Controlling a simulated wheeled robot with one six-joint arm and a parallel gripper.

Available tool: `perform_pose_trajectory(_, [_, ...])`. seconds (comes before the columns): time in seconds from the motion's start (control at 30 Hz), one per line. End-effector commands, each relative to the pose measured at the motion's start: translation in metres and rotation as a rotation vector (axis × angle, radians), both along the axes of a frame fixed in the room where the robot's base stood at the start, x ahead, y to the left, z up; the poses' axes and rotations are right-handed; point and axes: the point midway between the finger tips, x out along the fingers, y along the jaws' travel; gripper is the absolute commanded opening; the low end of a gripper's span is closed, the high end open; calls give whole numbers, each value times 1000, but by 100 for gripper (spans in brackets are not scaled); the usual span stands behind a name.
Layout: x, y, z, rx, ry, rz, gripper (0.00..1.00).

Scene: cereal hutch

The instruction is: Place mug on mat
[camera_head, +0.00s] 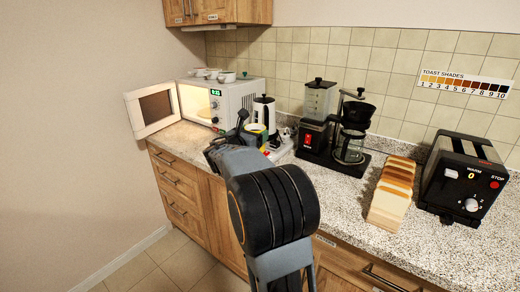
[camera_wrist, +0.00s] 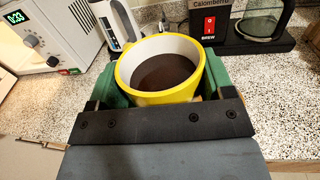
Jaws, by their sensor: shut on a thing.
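A yellow mug (camera_wrist: 165,97) with a white inside and dark contents is upright in the wrist view. My gripper (camera_wrist: 162,84) is shut on it, with a green finger pad on each side. In the head view the mug (camera_head: 257,129) shows small and partly hidden by my gripper (camera_head: 250,138), in front of the kettle near the microwave. The mug's base is hidden, so I cannot tell whether it touches the counter. I cannot make out a mat in either view.
A white microwave (camera_head: 235,100) with its door (camera_head: 154,108) open stands left, small cups on top. A kettle (camera_head: 264,110) and coffee maker (camera_head: 350,140) stand behind. Bread slices (camera_head: 390,195) and a black toaster (camera_head: 465,180) are right. Speckled counter (camera_head: 325,188) is bare in front of the coffee maker.

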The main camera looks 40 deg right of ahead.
Motion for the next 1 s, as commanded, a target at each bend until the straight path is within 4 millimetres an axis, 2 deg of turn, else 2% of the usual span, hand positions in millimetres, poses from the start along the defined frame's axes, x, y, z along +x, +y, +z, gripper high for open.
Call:
perform_pose_trajectory(0.3, [-33, -60, -29, -2, 0, -6, 35])
perform_pose_trajectory(0.4, [-38, -71, -46, -2, 2, -2, 35])
perform_pose_trajectory(0.6, [-47, -87, -68, -2, -2, -1, 35])
perform_pose_trajectory(1.0, [-54, -101, -87, -2, -1, -1, 35])
